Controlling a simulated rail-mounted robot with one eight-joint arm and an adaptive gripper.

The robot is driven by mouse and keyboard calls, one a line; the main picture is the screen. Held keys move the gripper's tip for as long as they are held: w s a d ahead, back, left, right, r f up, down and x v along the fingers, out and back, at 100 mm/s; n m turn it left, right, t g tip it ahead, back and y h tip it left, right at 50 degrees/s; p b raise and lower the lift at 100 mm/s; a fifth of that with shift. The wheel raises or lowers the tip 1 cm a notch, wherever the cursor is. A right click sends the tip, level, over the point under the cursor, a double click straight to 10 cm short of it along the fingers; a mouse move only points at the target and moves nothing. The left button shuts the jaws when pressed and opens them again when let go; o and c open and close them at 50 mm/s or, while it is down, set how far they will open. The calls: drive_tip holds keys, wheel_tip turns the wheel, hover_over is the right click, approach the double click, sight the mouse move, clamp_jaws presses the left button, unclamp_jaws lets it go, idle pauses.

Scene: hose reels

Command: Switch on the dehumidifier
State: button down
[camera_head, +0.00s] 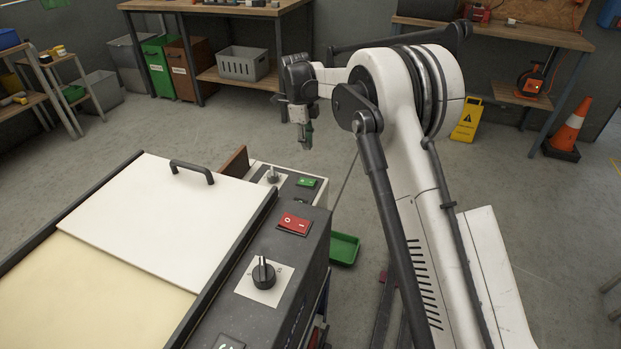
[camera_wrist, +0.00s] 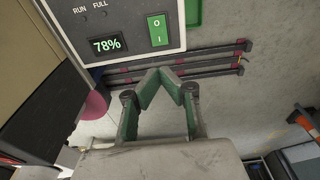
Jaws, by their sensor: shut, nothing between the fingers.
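In the wrist view a dark control panel (camera_wrist: 124,18) with a pale edge shows RUN and FULL labels and a display (camera_wrist: 106,44) reading 78%. A green rocker switch (camera_wrist: 158,31) marked O and I sits right of the display; I cannot tell which side is pressed. A green switch (camera_head: 306,182) also shows on a dark panel in the head view; I cannot be sure it is the same one. My gripper (camera_head: 307,138) points down, apart from the panels. In the wrist view its green-padded fingers (camera_wrist: 160,77) are shut and empty, below the switch in the picture.
A machine with a white lid (camera_head: 140,220) stands at the left. Its dark panel carries a red switch (camera_head: 294,224) and a black knob (camera_head: 263,274). A green tray (camera_head: 344,248) lies on the floor. A traffic cone (camera_head: 571,128) and yellow sign (camera_head: 467,120) stand at the right.

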sight(312, 183)
drive_tip(key=shift+f, duration=0.1)
drive_tip(key=f+b, duration=0.1)
drive_tip(key=f, duration=0.3)
drive_tip(key=d+f+b, duration=0.1)
drive_tip(key=f+b, duration=0.1)
drive_tip(key=f, duration=0.3)
drive_tip(key=f+b, duration=0.1)
drive_tip(key=f, duration=0.3)
drive_tip(key=shift+s+d+f, duration=0.25)
drive_tip(key=shift+d+f, duration=0.05)
drive_tip(key=shift+f, duration=0.05)
drive_tip(key=shift+a, duration=0.1)
